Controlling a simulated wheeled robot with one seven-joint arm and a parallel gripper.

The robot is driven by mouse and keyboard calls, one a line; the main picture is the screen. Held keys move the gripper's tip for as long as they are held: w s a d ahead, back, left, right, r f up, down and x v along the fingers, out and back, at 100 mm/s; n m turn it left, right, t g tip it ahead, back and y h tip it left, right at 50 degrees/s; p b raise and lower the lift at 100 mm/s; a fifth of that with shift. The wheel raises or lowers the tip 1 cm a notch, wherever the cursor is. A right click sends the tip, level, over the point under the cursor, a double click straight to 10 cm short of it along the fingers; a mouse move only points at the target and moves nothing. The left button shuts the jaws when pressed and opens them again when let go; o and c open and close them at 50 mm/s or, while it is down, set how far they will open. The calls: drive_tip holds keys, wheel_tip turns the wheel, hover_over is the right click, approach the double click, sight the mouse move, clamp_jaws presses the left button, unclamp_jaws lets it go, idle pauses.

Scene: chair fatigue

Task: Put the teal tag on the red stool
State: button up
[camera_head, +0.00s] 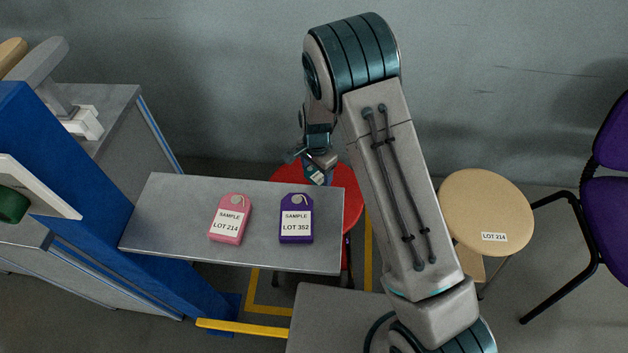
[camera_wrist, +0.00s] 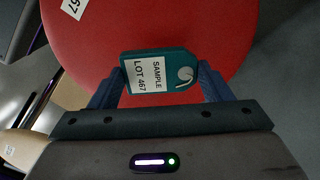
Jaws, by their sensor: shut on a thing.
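The teal tag (camera_wrist: 170,66), labelled SAMPLE LOT 467, is held between the two fingers of my gripper (camera_wrist: 160,80) in the wrist view. In the head view my gripper (camera_head: 318,172) is at the red stool, beyond the grey table's far right corner. The red stool (camera_head: 350,185) is partly hidden by the table and my arm. In the wrist view the red seat (camera_wrist: 215,30) lies behind the tag, with a white label ending in 67 near its edge. I cannot tell whether the tag touches the seat.
A pink tag (camera_head: 229,218) and a purple tag (camera_head: 296,219) lie on the grey table (camera_head: 165,215). A wooden stool (camera_head: 480,205) labelled LOT 214 and a purple chair (camera_head: 610,210) stand at right. A blue post (camera_head: 85,190) stands at left.

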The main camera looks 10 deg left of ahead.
sight(315, 174)
drive_tip(key=shift+w+a+f, duration=0.1)
drive_tip(key=shift+a+f, duration=0.1)
drive_tip(key=shift+a, duration=0.05)
drive_tip(key=shift+f+b, duration=0.55)
drive_tip(key=shift+f, duration=1.4)
drive_tip(key=shift+f, duration=0.15)
drive_tip(key=o, duration=1)
drive_tip(key=shift+c, duration=0.2)
